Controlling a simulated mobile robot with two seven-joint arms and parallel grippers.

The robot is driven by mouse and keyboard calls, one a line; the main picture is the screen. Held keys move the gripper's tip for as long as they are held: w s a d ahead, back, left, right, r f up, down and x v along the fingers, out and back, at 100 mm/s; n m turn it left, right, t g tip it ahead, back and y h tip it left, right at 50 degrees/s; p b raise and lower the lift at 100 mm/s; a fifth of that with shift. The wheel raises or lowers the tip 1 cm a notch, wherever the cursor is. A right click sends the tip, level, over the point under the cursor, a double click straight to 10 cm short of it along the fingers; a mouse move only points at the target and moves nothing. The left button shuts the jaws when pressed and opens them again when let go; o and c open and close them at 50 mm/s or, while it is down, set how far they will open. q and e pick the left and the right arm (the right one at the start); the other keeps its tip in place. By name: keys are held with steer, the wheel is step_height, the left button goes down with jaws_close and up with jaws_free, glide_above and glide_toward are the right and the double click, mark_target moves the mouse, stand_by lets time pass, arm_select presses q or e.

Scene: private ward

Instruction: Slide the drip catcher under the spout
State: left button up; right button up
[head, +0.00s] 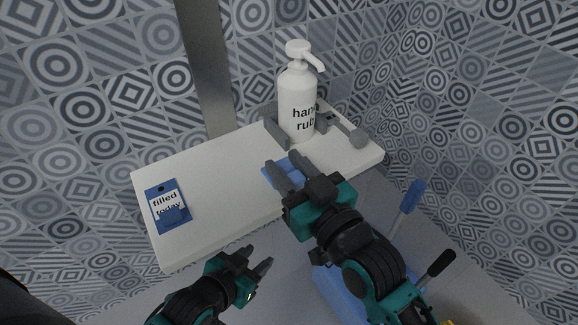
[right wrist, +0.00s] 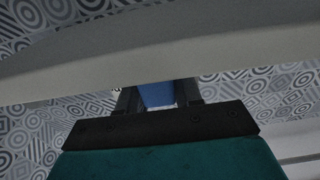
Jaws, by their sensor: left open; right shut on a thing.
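A white hand rub bottle (head: 297,105) stands upright at the back right of the white shelf, held by a grey bracket. Its spout (head: 314,61) points to the right and a little toward me. The drip catcher (head: 286,172), a flat blue piece, is at the shelf's front edge, left of and nearer than the bottle. My right gripper (head: 283,164) is shut on it and hides part of it. It also shows as a blue patch (right wrist: 157,94) between the fingers in the right wrist view. My left gripper (head: 259,258) is open and empty below the shelf's front edge.
A blue "filled today" tag (head: 171,205) lies at the left of the white shelf (head: 222,180); the shelf's middle is clear. Grey bracket arms (head: 349,134) flank the bottle. Below right, a blue-handled tool (head: 411,197) and a black handle (head: 440,264) stick up. Patterned walls enclose the shelf.

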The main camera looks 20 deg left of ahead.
mark_target(329, 162)
steer(key=shift+c, duration=1.4)
jaws_close()
steer(key=w+d, duration=0.1)
steer(key=w, duration=0.1)
steer(key=w+d, duration=0.4)
steer(key=shift+w, duration=0.15)
steer(key=o, duration=0.6)
jaws_free()
steer(key=o, duration=0.4)
